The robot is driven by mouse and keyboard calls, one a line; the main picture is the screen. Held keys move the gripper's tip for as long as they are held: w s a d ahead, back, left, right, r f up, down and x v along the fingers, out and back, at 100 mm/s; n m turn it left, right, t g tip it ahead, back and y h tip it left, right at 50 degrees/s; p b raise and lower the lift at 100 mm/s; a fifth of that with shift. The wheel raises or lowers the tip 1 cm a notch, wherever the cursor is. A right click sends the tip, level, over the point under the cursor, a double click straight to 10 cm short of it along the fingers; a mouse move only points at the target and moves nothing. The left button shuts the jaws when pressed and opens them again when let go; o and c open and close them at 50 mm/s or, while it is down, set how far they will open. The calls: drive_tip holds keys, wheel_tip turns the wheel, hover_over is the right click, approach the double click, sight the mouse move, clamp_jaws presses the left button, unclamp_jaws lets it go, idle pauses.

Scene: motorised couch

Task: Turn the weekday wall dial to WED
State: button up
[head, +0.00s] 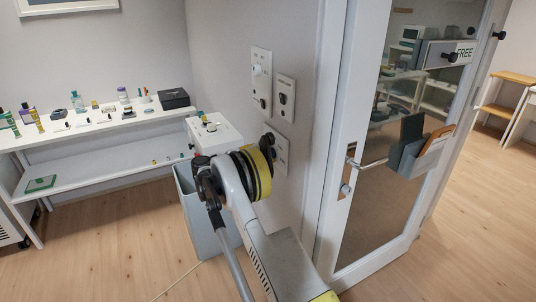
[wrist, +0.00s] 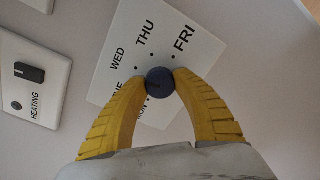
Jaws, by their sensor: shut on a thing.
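The weekday dial is a white wall plate (wrist: 112,84) with a round dark blue knob (wrist: 160,81). In the wrist view, the labels WED, THU and FRI are readable, while TUE and MON are partly hidden by the left finger. The plate appears tilted in this view. My gripper (wrist: 160,83) has its yellow fingertips on both sides of the knob and is shut on it. I cannot tell which day the knob points to. In the head view, the plate (head: 282,157) is partly hidden behind my wrist.
A HEATING plate (wrist: 35,80) with a dark switch is beside the dial. Two more wall plates (head: 261,80) (head: 286,98) are above it in the head view. A glass door (head: 385,150) with a lever handle (head: 368,163) is close on the right. Shelves with small items (head: 110,130) stand left.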

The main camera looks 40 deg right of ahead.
drive_tip(key=shift+m, duration=1.1)
drive_tip(key=o, duration=1.2)
drive_tip(key=v, duration=1.2)
drive_tip(key=shift+r, duration=0.15)
